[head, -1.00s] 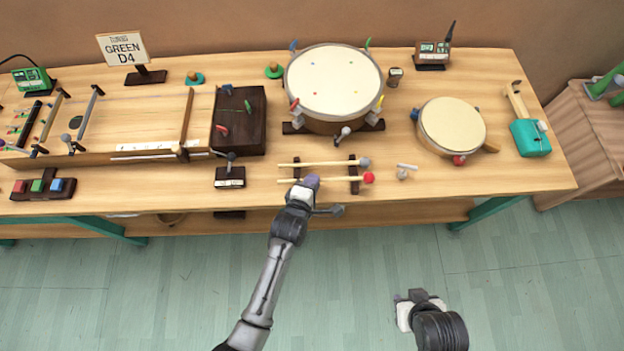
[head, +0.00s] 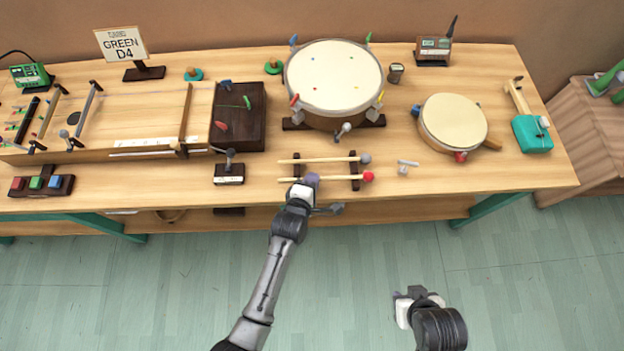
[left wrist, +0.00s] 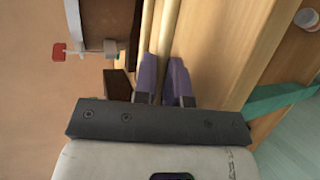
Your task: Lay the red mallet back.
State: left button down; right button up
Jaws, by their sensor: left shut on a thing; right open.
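The red mallet (head: 368,177) has a round red head and a pale wooden stick. It lies across the front of a rack with two dark supports (head: 355,184), its head just past the right support. My left gripper (head: 312,180) is shut on its stick between the supports. In the left wrist view the purple fingers (left wrist: 164,75) stand on either side of the stick (left wrist: 170,35). The grey-headed mallet (head: 365,158) lies parallel behind it on the rack. Whether the red mallet's stick touches both supports is hard to tell. My right gripper (head: 405,296) is open, low over the floor, away from the table.
A large drum (head: 334,78) stands behind the rack, a smaller drum (head: 452,123) to the right. A small grey piece (head: 404,168) lies right of the red head. A dark stand (head: 229,174) is left of the rack. The table's front edge runs close in front.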

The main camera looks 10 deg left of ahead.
pick_arm(q)
jog(key=shift+f, duration=0.2)
pick_arm(e)
jog(key=shift+d, duration=0.1)
pick_arm(q)
jog(key=c, duration=1.1)
grip_release()
jog(key=shift+d, duration=0.1)
pick_arm(e)
jog(key=shift+r, duration=0.1)
